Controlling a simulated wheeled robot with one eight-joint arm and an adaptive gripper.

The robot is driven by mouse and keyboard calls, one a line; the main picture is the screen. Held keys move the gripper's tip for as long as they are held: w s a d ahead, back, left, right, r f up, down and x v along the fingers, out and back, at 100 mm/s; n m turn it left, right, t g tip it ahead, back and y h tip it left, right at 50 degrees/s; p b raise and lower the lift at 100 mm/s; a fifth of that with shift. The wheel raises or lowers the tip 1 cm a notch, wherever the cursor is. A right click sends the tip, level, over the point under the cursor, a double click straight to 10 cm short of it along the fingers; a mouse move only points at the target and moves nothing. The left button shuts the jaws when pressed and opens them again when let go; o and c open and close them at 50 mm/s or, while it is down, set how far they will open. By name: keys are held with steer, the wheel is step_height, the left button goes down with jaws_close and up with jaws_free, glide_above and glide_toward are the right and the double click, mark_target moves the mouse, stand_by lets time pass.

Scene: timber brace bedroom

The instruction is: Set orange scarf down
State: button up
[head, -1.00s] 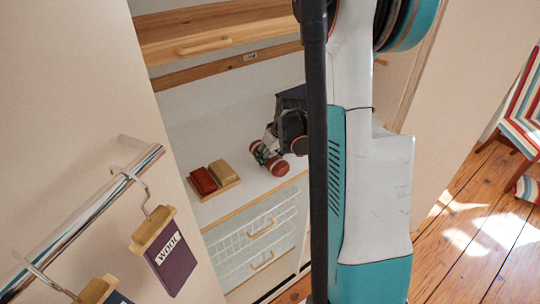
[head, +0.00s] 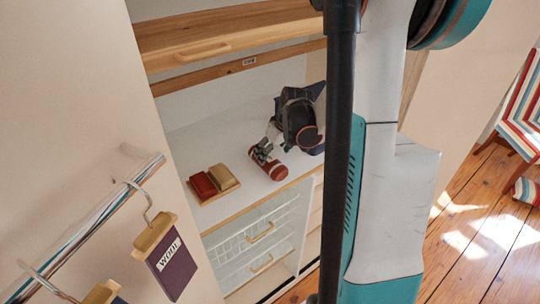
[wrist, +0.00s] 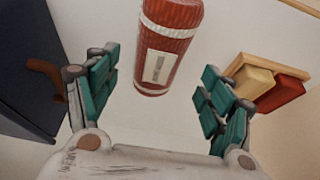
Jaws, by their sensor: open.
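The orange scarf is a rolled, ribbed red-orange bundle (head: 275,171) with a pale label, lying on the white shelf top near its front edge. In the wrist view the scarf (wrist: 172,35) lies beyond my fingertips, at the top centre, with the label facing me. My gripper (wrist: 160,95) is open, its teal-padded fingers spread wide with nothing between them. In the head view my gripper (head: 266,150) is beside and partly in front of the scarf, hiding some of it. Whether a finger touches it is hard to tell there.
A wooden tray (head: 220,194) with a red block and a tan block sits left of the scarf. A wooden drawer (head: 200,45) overhangs the shelf. A dark box (wrist: 35,70) stands left in the wrist view. A chrome rail (head: 85,228) with hangers is at front left.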

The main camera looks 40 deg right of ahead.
steer(key=v, duration=0.6)
steer(key=shift+p, duration=0.45)
steer(key=shift+r, duration=0.15)
